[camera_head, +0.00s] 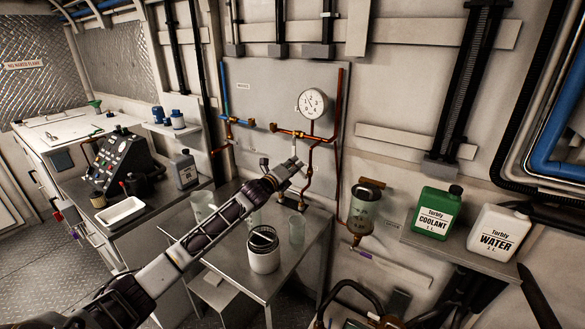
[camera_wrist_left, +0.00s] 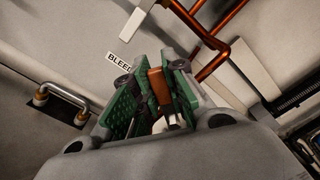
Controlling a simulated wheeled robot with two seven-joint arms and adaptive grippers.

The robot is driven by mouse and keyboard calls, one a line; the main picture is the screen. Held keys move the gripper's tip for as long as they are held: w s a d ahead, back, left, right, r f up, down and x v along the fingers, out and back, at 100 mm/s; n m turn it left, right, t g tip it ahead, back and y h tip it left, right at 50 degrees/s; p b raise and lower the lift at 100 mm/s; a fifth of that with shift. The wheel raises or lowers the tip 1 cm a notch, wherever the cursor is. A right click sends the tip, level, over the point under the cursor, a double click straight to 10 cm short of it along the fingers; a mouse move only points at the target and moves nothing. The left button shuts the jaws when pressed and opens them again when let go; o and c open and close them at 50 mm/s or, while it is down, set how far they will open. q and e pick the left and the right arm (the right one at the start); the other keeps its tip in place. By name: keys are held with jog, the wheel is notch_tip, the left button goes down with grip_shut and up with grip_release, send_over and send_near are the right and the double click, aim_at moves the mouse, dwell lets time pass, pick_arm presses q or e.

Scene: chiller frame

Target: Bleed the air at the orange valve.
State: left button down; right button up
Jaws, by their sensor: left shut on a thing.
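My left gripper (camera_head: 294,160) reaches from the lower left to the copper pipework on the wall panel, below the round gauge (camera_head: 312,103). In the left wrist view, the green-padded fingers of the left gripper (camera_wrist_left: 155,95) are closed on an orange-brown valve handle (camera_wrist_left: 157,85). A "BLEED" label (camera_wrist_left: 119,63) is beside the fingers. The fingers hide much of the valve, and in the head view I cannot make out the handle at the gripper. My right gripper is not in view.
Below the arm, a metal table (camera_head: 286,285) carries a white canister (camera_head: 263,258) and clear beakers (camera_head: 297,229). A green coolant jug (camera_head: 436,212) and a white water jug (camera_head: 495,233) stand on a shelf at right. A metal loop handle (camera_wrist_left: 68,97) is left of the fingers.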

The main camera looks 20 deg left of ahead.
pick_arm(q)
jog(key=m, duration=0.1)
jog(key=d+r+m+p, duration=0.1)
jog(key=m, duration=0.1)
jog(key=shift+s+d+m+p, duration=0.1)
jog(key=shift+d+m+p, duration=0.1)
jog(key=shift+m+p, duration=0.15)
dwell(0.4)
jog(key=c, duration=1.4)
grip_release()
jog(key=shift+r, duration=0.1)
jog(key=shift+r, duration=0.1)
jog(key=shift+s, duration=0.1)
jog(key=shift+s+a, duration=0.25)
jog(key=shift+s, duration=1.7)
jog(key=shift+s+a, duration=0.3)
jog(key=shift+s, duration=1.6)
jog(key=shift+s+a, duration=0.25)
jog(key=shift+s, duration=1.7)
